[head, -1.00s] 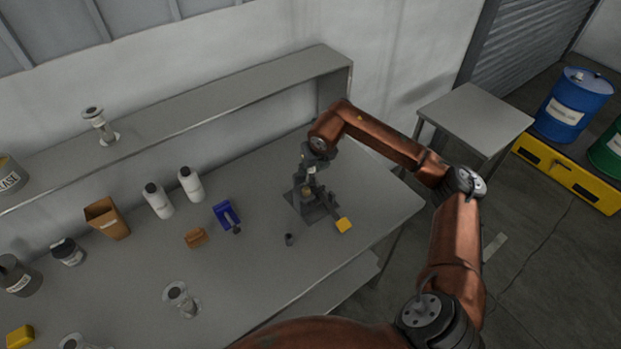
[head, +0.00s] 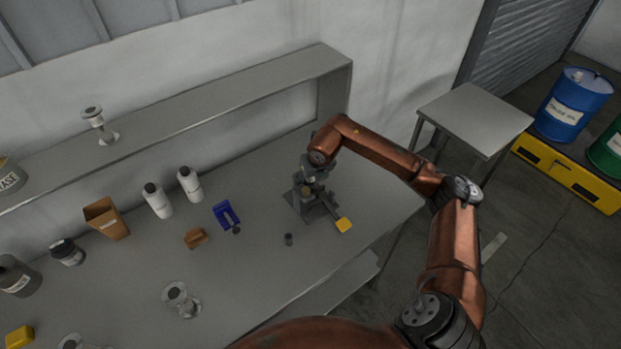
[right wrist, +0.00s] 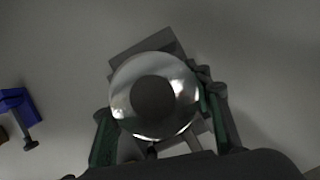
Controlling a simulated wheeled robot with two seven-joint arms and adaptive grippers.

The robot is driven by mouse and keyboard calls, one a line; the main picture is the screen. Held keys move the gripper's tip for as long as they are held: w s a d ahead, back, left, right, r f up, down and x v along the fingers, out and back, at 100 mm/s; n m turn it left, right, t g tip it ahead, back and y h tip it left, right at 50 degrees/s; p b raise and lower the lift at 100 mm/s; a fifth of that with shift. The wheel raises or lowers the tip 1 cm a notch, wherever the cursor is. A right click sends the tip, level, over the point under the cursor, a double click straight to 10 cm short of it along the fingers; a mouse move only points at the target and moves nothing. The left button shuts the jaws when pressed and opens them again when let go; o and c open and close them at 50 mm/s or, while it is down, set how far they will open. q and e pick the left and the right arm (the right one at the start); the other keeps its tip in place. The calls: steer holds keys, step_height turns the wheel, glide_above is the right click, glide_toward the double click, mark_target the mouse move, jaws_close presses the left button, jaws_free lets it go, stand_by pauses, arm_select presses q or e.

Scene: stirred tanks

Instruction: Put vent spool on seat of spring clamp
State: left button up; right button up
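The vent spool, a shiny round metal flange with a dark centre (right wrist: 155,100), fills the middle of the right wrist view. My right gripper (right wrist: 158,125) has its green-padded fingers on either side of it and appears shut on it. In the head view my right gripper (head: 312,172) points down directly over the spring clamp. The spring clamp (head: 316,208) is a dark grey fixture with a yellow-tipped lever near the table's right end. Its base (right wrist: 145,50) shows behind the spool in the wrist view. The spool hides the seat, so contact cannot be told. My left gripper is out of view.
A blue holder (head: 226,214), an orange-brown block (head: 195,238) and a small dark cylinder (head: 288,239) lie left of the clamp. White bottles (head: 158,201) stand farther left. Another metal spool (head: 181,300) stands near the front. A raised shelf (head: 215,105) runs along the back.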

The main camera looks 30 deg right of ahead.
steer(key=shift+o, duration=0.2)
steer(key=shift+r, duration=0.15)
steer(key=shift+r, duration=0.25)
steer(key=v, duration=1.1)
steer(key=shift+s+r, duration=0.2)
stand_by(0.5)
